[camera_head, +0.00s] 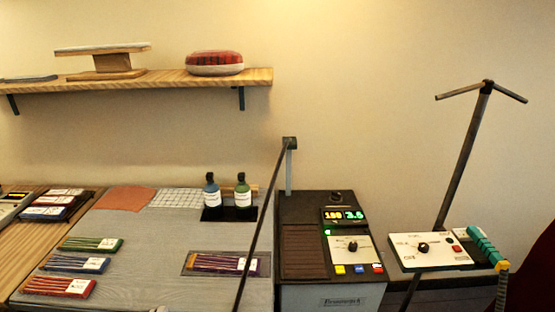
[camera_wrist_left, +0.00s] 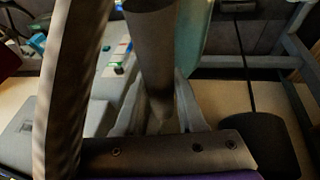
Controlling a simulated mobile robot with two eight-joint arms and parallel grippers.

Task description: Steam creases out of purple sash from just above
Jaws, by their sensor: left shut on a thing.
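The purple sash (camera_head: 222,263) lies flat at the right front of the grey-topped table, with a white label on it. My left gripper (camera_wrist_left: 158,115) is out of the head view. In the left wrist view its pale fingers are shut on a dark grey tapered tool (camera_wrist_left: 153,50). Whether this tool is a steamer is unclear. A teal rounded part (camera_wrist_left: 195,35) shows behind it, and a striped hose-like tube (camera_wrist_left: 68,90) crosses the left side. The steam station (camera_head: 330,290) has a lit display reading about 180 and 3.5. My right gripper is not in view.
Green (camera_head: 91,244), blue (camera_head: 75,264) and red (camera_head: 58,287) bundles lie left on the table (camera_head: 140,240). Two bottles (camera_head: 211,192) stand behind the sash. A dark pole (camera_head: 262,225) rises near the sash's right side. A teal handle (camera_head: 487,247) rests by a white control box (camera_head: 429,250).

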